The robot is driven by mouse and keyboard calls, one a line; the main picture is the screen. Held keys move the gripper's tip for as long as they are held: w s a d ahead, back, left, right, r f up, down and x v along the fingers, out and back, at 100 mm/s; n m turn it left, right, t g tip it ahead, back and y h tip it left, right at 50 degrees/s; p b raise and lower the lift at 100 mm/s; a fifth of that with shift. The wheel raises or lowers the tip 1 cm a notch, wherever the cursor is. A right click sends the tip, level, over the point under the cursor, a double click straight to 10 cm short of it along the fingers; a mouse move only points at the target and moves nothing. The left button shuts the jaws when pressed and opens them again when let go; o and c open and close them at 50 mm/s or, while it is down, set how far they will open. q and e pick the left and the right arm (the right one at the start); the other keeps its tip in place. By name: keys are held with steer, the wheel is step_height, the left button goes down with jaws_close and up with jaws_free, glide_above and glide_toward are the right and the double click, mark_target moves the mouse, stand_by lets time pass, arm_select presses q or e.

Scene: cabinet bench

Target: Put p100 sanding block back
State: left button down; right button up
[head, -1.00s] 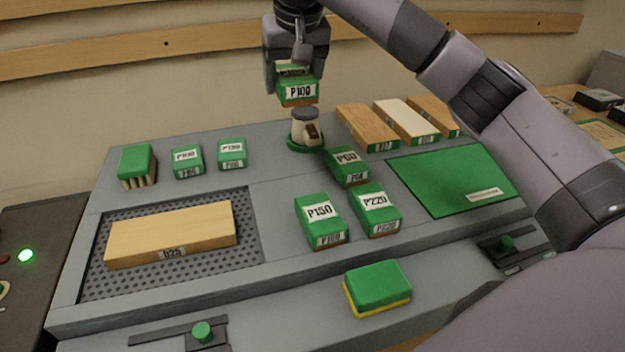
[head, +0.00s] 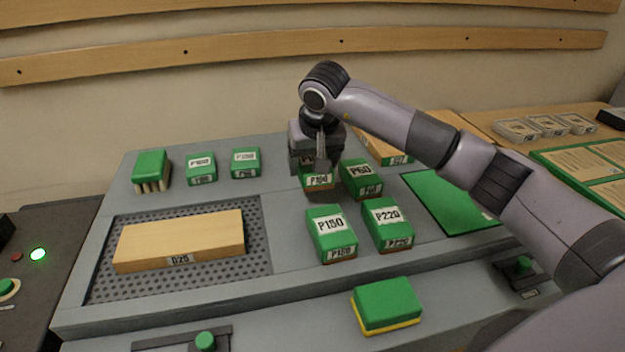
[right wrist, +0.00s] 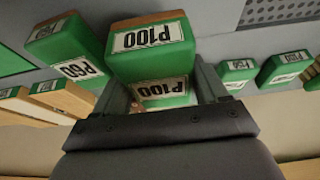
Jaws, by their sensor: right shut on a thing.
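The P100 sanding block (head: 318,181), green with a white label and brown base, is between the fingers of my right gripper (head: 318,165). It is low over the grey bench, just left of the P60 block (head: 361,178); I cannot tell whether it touches the bench. In the right wrist view my gripper (right wrist: 163,88) is shut on the P100 block (right wrist: 150,62), with the P60 block (right wrist: 65,50) close beside it. The P150 block (head: 331,233) and P220 block (head: 388,225) stand in front. My left gripper is not in view.
A wooden piece (head: 180,240) lies on the perforated mat (head: 255,262) at left. Small green boxes (head: 201,168) and a green brush (head: 150,170) stand behind it. A green and yellow block (head: 387,305) sits on the front ledge. A green sheet (head: 445,205) lies at right.

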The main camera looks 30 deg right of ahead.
mark_target(313, 193)
step_height(313, 193, down, 4)
steer(key=shift+f, duration=0.2)
steer(key=shift+f, duration=0.2)
steer(key=o, duration=1)
steer(key=shift+r, duration=0.1)
steer(key=shift+r, duration=0.3)
steer(key=v, duration=1.1)
steer(key=shift+s+r, duration=0.2)
steer(key=shift+r, duration=0.1)
